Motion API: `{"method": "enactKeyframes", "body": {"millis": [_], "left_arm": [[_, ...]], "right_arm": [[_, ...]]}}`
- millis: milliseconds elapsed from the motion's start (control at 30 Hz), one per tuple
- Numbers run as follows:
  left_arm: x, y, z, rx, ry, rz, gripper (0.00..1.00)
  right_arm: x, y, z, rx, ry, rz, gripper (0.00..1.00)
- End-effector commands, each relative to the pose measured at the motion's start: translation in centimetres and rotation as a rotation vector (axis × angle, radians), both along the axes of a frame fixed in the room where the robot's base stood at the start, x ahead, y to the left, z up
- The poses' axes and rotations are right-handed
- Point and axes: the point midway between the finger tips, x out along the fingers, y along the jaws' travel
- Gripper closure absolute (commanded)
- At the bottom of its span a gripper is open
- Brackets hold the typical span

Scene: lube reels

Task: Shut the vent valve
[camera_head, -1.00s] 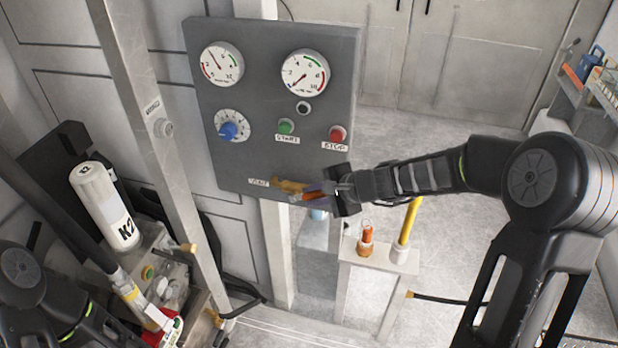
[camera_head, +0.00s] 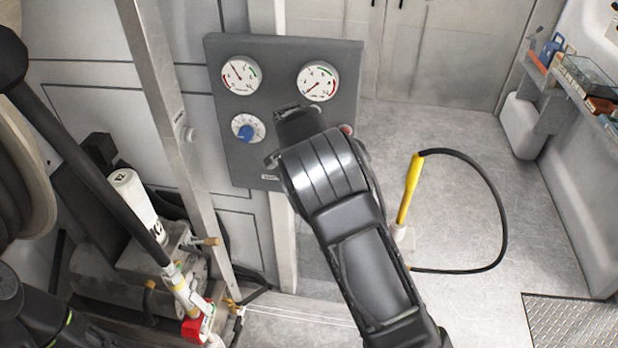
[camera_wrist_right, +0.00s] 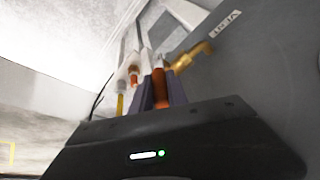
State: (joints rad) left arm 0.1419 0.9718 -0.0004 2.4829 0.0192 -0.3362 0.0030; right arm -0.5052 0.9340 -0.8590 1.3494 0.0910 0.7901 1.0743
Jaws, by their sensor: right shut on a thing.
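In the right wrist view, the brass vent valve (camera_wrist_right: 195,56) sticks out of the dark panel below a small label that reads VENT. Its orange-red handle (camera_wrist_right: 160,90) stands between the two purple-grey fingers of my right gripper (camera_wrist_right: 163,86), which are shut on it. In the head view, my right arm crosses in front of the panel's lower right and hides the valve and the gripper. Only the VENT label (camera_head: 270,177) shows there. My left arm shows as dark links at the lower left; its gripper is out of view.
The grey panel (camera_head: 228,150) carries two gauges and a blue knob (camera_head: 245,132). A metal post (camera_head: 170,120) stands left of it, near a white K2 cylinder (camera_head: 135,205). A yellow handle (camera_head: 409,190) with a looped black hose stands to the right over open floor.

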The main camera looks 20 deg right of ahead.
Motion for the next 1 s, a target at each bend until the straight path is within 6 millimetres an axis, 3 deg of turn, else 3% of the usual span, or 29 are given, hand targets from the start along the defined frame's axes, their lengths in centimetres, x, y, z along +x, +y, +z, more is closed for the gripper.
{"method": "enactKeyframes", "body": {"millis": [300,767,800,1000], "left_arm": [[0.02,0.00,-0.08,0.000,-0.001,0.000,0.64],[0.01,0.00,-0.10,0.000,-0.001,0.000,0.64],[0.01,0.00,-0.10,0.000,-0.001,0.000,0.64],[0.01,0.00,-0.10,0.000,-0.001,0.000,0.64]], "right_arm": [[0.17,0.52,-0.16,-0.106,0.071,0.001,1.00],[0.08,0.57,-0.29,-0.120,0.086,0.002,1.00],[0.08,0.57,-0.30,-0.120,0.086,0.002,0.79],[0.12,0.49,-0.22,-0.120,0.083,0.001,0.63]]}}
